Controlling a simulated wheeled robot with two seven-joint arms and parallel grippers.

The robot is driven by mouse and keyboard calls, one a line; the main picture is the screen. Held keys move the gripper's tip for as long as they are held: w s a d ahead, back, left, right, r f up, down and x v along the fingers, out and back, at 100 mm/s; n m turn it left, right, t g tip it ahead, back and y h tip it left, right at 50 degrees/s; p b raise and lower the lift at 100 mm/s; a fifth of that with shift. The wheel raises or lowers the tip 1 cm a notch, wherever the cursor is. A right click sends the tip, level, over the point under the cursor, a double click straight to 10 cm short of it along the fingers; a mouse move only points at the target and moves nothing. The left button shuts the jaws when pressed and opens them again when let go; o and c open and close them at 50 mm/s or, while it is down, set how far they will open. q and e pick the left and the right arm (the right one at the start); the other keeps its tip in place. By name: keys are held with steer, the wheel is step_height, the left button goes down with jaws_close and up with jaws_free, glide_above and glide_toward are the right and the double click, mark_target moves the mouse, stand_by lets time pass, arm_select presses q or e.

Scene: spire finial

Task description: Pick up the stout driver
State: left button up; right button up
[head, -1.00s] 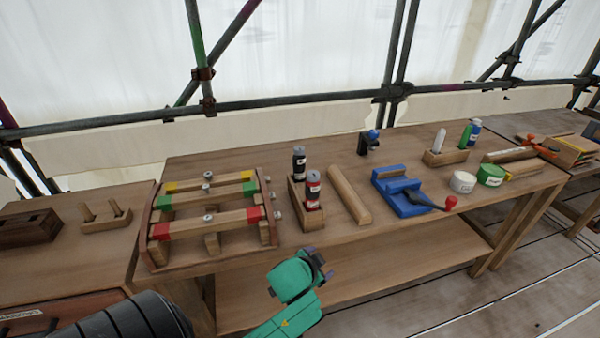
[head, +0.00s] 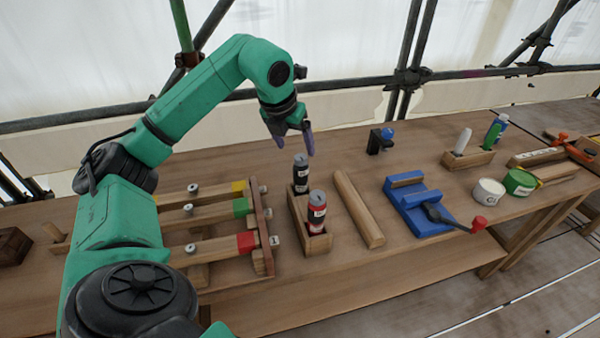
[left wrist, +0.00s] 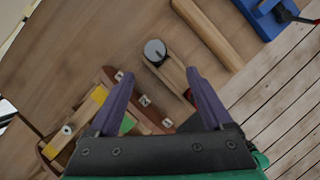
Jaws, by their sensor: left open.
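Two thick upright cylinders with grey tops stand in a narrow wooden holder (head: 318,243) on the bench: a black one (head: 301,177) at the back and a red-and-black one (head: 317,222) in front. I cannot tell for sure which is the stout driver. My left gripper (head: 293,138) is open and empty, above and just behind the black one. In the left wrist view the jaws (left wrist: 157,88) point down over the bench; a grey round top (left wrist: 155,50) shows just beyond the fingertips. The red one (left wrist: 191,97) is mostly hidden by the right-hand finger.
A rack (head: 262,215) with coloured-end bars stands left of the holder. A wooden bar (head: 357,207) lies just right, then a blue fixture (head: 415,207) with a red-knobbed lever. A small black clamp (head: 378,143) sits behind. White (head: 488,191) and green (head: 520,182) tubs stand further right.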

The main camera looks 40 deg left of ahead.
mark_target(301, 171)
arm_select(q)
steer(key=x, duration=0.2)
steer(key=p+x, duration=0.1)
steer(key=x, duration=0.3)
steer(key=shift+s+f+p, duration=0.15)
steer(key=shift+s+p, duration=0.15)
steer(key=shift+s, duration=0.1)
steer(key=p+x, duration=0.1)
steer(key=x, duration=0.1)
steer(key=p+x, duration=0.1)
steer(key=x, duration=0.1)
steer(key=p+x, duration=0.1)
steer(key=x, duration=0.2)
steer(key=shift+w+a, duration=0.1)
steer(key=shift+a, duration=0.2)
steer(key=shift+w+f, duration=0.15)
steer(key=shift+f, duration=0.05)
steer(key=shift+c, duration=0.3)
steer(key=shift+a, duration=0.1)
steer(key=c, duration=0.5)
jaws_close()
arm_select(e)
steer(key=r, duration=0.4)
steer(key=shift+s+d+r, duration=0.1)
steer(key=shift+s+d, duration=0.2)
steer(key=shift+s, duration=0.05)
